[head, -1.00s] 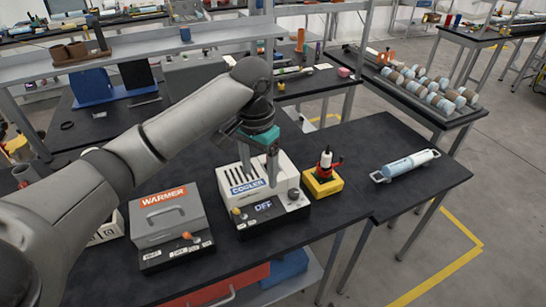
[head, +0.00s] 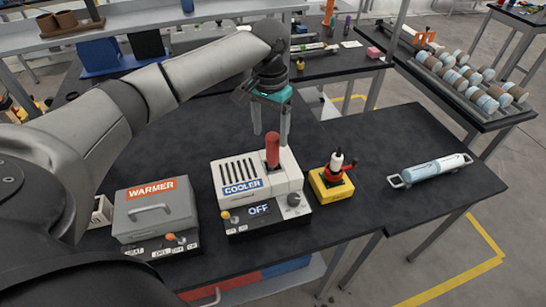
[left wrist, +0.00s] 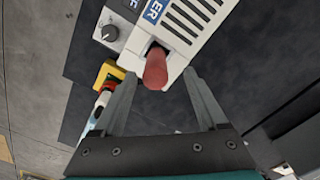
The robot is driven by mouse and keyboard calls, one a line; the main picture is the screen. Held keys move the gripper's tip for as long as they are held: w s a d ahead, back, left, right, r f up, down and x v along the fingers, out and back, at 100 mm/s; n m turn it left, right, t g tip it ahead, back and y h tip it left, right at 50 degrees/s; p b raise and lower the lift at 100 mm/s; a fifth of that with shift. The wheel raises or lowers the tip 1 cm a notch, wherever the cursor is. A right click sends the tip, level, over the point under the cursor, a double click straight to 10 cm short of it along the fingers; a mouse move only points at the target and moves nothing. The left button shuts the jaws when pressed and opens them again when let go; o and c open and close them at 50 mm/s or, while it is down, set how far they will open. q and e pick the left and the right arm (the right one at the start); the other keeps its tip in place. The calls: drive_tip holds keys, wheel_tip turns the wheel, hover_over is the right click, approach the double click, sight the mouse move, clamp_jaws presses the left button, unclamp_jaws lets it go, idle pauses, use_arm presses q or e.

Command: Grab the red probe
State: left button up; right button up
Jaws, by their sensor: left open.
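The red probe (head: 272,151) stands upright in a hole in the top of the white cooler (head: 285,178), whose display reads OFF. My left gripper (head: 270,138) is open, with its fingers pointing down, above and close to the probe's top. In the left wrist view, the red probe (left wrist: 156,72) shows between the two spread fingers of the left gripper (left wrist: 161,74), with gaps on both sides. No contact shows. The probe's lower part is hidden inside the cooler. My right gripper is not in view.
A grey warmer (head: 152,213) stands left of the cooler. A yellow-based device (head: 331,184) with a red and white top stands close on its right. A light blue cylinder on a holder (head: 432,171) lies further right. The black table behind the cooler is clear.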

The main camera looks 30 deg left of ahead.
sight(273, 149)
use_arm(q)
wheel_tip(273, 149, down, 2)
drive_tip(key=shift+d+f, duration=0.1)
drive_tip(key=f, duration=0.3)
drive_tip(key=shift+d+f, duration=0.2)
drive_tip(key=shift+f, duration=0.35)
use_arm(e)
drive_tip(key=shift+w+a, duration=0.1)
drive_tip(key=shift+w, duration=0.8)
use_arm(q)
clamp_jaws()
